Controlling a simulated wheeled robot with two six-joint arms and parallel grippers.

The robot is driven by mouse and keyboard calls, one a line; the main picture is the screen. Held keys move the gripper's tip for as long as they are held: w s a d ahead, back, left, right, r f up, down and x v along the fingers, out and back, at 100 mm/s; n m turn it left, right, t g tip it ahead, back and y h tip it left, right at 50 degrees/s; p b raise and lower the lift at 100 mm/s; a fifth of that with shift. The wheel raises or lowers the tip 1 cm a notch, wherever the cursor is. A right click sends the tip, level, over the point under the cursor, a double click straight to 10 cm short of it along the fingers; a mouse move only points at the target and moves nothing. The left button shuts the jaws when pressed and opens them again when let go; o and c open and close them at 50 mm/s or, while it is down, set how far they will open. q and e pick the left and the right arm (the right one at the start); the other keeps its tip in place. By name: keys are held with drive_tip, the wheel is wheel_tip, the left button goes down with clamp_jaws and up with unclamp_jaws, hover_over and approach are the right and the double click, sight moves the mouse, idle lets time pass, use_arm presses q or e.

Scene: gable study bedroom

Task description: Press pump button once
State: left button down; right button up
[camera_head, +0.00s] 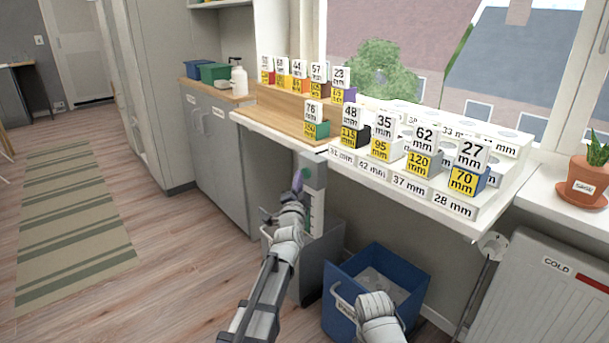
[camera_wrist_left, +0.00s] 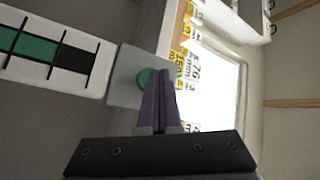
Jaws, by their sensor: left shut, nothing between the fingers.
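A round green button (camera_wrist_left: 144,78) sits on a grey block (camera_wrist_left: 124,88) in the left wrist view. My left gripper (camera_wrist_left: 161,76) has its purple fingers shut together with nothing between them. Their tips overlap the right edge of the button in that view; I cannot tell whether they touch it. In the head view the left gripper (camera_head: 298,180) is in front of a grey upright panel (camera_head: 315,172) under the worktop, and the button is hidden or too small to make out there. A white strip with green and black segments (camera_wrist_left: 50,50) is beside the block.
The worktop (camera_head: 280,125) above holds several number-labelled blocks and a white stepped rack (camera_head: 410,185). A blue bin (camera_head: 393,270) stands on the floor to the right, under my right arm. A white pump bottle (camera_head: 239,80) stands on the grey cabinet.

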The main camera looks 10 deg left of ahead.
use_arm(q)
drive_tip(key=shift+w+d, duration=0.3)
drive_tip(key=shift+w, duration=0.15)
idle(0.6)
drive_tip(key=shift+s, duration=0.15)
idle(0.3)
drive_tip(key=shift+s+a, duration=0.55)
drive_tip(key=shift+s, duration=0.05)
drive_tip(key=shift+s+a, duration=0.8)
drive_tip(key=shift+s, duration=0.2)
drive_tip(key=shift+s+a, duration=0.75)
drive_tip(key=shift+s, duration=0.25)
